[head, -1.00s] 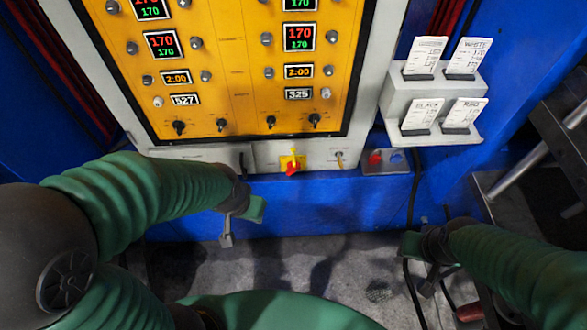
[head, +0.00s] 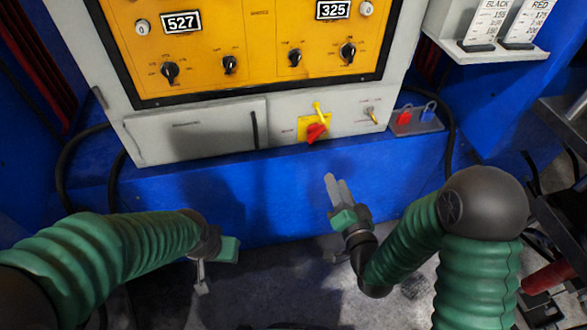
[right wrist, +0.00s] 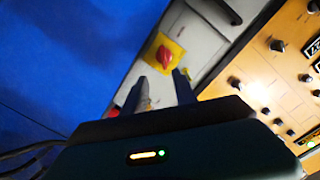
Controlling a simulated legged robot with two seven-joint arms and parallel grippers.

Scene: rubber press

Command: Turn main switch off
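The main switch (head: 315,131) is a red knob on a yellow plate, low on the front of the grey control cabinet. A yellow piece stands up just above the knob. In the right wrist view the red knob (right wrist: 166,57) lies just beyond my fingertips, roughly between their lines. My right gripper (head: 336,180) is below the switch in the head view, apart from it. Its fingers are spread and empty in the right wrist view (right wrist: 159,84). My left gripper (head: 204,285) hangs low at the left, away from the cabinet, and its fingers overlap.
A grey panel with a black handle (head: 254,130) is left of the switch. Black knobs sit on the yellow panel (head: 200,40) above. A blue base (head: 270,195) runs below.

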